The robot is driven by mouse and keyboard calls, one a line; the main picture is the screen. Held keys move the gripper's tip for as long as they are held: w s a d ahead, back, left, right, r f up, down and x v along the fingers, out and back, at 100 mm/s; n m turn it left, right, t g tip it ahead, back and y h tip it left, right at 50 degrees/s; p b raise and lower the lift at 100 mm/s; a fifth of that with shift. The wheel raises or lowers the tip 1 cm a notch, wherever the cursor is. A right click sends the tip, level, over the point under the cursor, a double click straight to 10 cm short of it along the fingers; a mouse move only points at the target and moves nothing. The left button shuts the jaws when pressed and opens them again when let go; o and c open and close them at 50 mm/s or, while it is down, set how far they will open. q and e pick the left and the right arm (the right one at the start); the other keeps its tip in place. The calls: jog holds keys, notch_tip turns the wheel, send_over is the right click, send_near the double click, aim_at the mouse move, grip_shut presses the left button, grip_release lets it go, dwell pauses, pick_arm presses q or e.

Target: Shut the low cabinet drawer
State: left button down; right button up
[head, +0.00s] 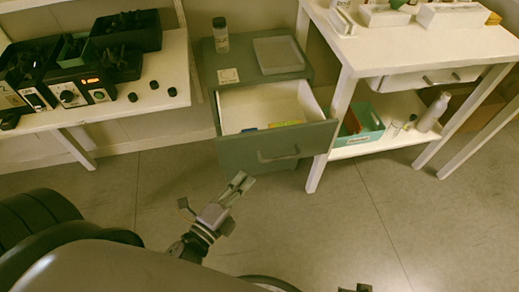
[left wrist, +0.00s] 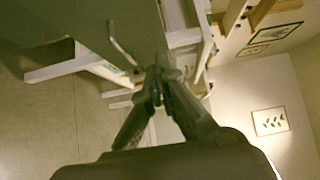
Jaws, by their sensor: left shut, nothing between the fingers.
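The low grey-green cabinet (head: 221,70) stands between two white tables. Its drawer (head: 277,147) is pulled out, with its pale inside showing and a bar handle on its front. A blue item and a yellow item (head: 285,123) lie in the drawer. My left gripper (head: 241,183) is shut and empty, in front of and below the drawer front, left of the handle. In the left wrist view the shut fingertips (left wrist: 157,80) are beside the drawer front, whose handle (left wrist: 122,47) shows at upper left. I cannot tell whether they touch it.
A clear bottle (head: 220,36) and a shallow tray (head: 278,54) are on the cabinet top. The right table's leg (head: 331,135) stands close to the drawer's right side. Its lower shelf holds a teal bin (head: 365,128). The floor (head: 340,220) in front is mostly clear.

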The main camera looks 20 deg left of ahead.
pick_arm(q)
send_near(267, 135)
jog(key=w+d, duration=0.2)
jog(key=d, duration=0.1)
jog(key=w+a, duration=0.2)
jog(key=shift+w+f+p, duration=0.1)
jog(key=shift+w+p, duration=0.2)
jog(key=shift+p, duration=0.1)
pick_arm(e)
jog(key=f, duration=0.1)
jog(key=s+f, duration=0.1)
jog(key=f, duration=0.1)
jog(key=shift+s+d, duration=0.15)
jog(key=shift+s, duration=0.15)
jog(key=shift+w, duration=0.1)
